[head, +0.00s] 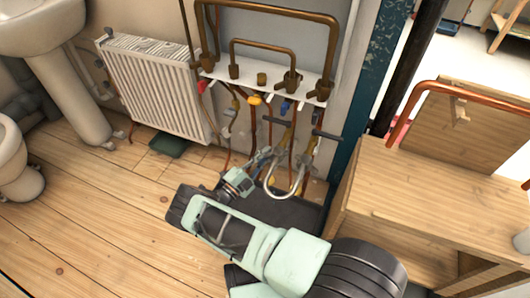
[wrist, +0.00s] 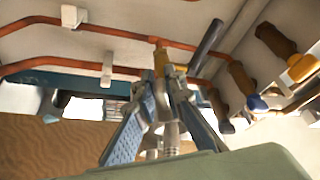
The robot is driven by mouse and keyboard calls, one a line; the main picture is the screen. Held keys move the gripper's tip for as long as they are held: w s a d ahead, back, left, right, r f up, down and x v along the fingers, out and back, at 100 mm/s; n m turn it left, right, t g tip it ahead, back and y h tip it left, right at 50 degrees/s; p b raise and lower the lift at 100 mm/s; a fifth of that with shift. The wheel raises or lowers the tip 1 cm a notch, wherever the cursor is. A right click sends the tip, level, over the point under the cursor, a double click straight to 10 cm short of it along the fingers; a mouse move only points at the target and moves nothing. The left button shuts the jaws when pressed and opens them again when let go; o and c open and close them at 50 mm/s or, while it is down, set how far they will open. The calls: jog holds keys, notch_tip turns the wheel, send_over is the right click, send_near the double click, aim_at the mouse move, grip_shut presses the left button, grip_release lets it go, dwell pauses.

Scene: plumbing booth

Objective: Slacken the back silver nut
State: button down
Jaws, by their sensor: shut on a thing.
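My gripper (head: 268,157) reaches from the lower middle of the head view to the pipes below the white manifold shelf. In the wrist view my gripper (wrist: 170,82) has its two blue-padded fingers closed together around a silver nut, which they mostly hide. A brass fitting (wrist: 160,58) shows just beyond the fingertips, and a ribbed silver connector (wrist: 171,136) shows between the fingers. In the head view the nut is too small and covered to make out. A curved silver pipe (head: 297,180) hangs just right of my gripper.
A dark bar handle (wrist: 207,46) sticks out close to the fingertips. Copper pipes (head: 265,45) and a white shelf (head: 225,77) stand above. A radiator (head: 155,85) is at the left and a wooden bench (head: 430,200) at the right.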

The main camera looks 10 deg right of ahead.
jog(key=shift+d+f+n, duration=0.15)
jog(key=shift+f+n, duration=0.05)
jog(key=shift+n, duration=0.4)
jog(key=c, duration=2)
grip_release()
jog(key=v, duration=1.2)
jog(key=shift+s+f, duration=0.1)
jog(key=shift+f, duration=0.1)
jog(key=shift+r, duration=0.1)
